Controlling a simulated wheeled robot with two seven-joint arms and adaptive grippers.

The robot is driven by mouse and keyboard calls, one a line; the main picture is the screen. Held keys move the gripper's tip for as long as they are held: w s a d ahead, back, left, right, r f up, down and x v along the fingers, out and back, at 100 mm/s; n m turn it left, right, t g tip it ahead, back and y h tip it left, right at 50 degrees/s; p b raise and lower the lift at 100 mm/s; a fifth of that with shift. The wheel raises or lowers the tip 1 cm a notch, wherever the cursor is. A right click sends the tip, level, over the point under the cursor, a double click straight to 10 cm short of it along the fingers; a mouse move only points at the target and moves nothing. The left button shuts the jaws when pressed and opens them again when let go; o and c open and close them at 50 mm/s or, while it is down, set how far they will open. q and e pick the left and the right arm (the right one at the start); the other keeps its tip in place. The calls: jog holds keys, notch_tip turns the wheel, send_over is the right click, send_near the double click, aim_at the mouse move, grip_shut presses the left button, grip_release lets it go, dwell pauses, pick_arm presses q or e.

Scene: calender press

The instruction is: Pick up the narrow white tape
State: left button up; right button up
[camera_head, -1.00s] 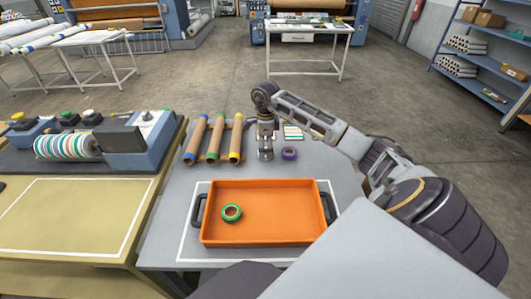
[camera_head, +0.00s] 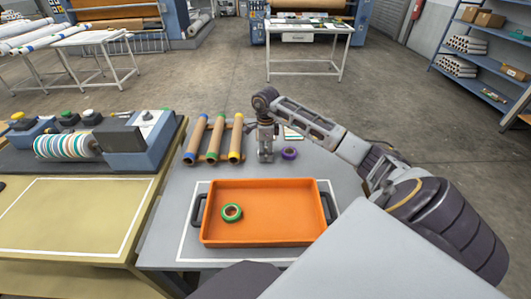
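I cannot make out a narrow white tape; if it is at my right gripper, the gripper hides it. My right gripper (camera_head: 265,158) points straight down at the grey table (camera_head: 165,225), behind the orange tray. Its fingertips look close to the tabletop, and whether they are open or shut is too small to tell. A purple tape roll (camera_head: 289,153) lies just right of the gripper, apart from it. A green tape roll (camera_head: 231,212) lies in the left part of the orange tray (camera_head: 265,241). My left gripper is not in view.
Several brown rolls with coloured ends (camera_head: 214,138) lie on a rack left of my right gripper. A striped card (camera_head: 293,133) lies behind the purple roll, partly covered by my arm. A machine with a striped roller (camera_head: 66,146) stands at the left.

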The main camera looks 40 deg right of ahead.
aim_at(266, 151)
jog(key=c, duration=0.3)
jog(key=shift+r, duration=0.8)
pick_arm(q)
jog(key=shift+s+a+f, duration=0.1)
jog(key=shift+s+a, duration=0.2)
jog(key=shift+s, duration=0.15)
pick_arm(e)
notch_tip(266, 151, up, 8)
jog(key=shift+r, duration=0.25)
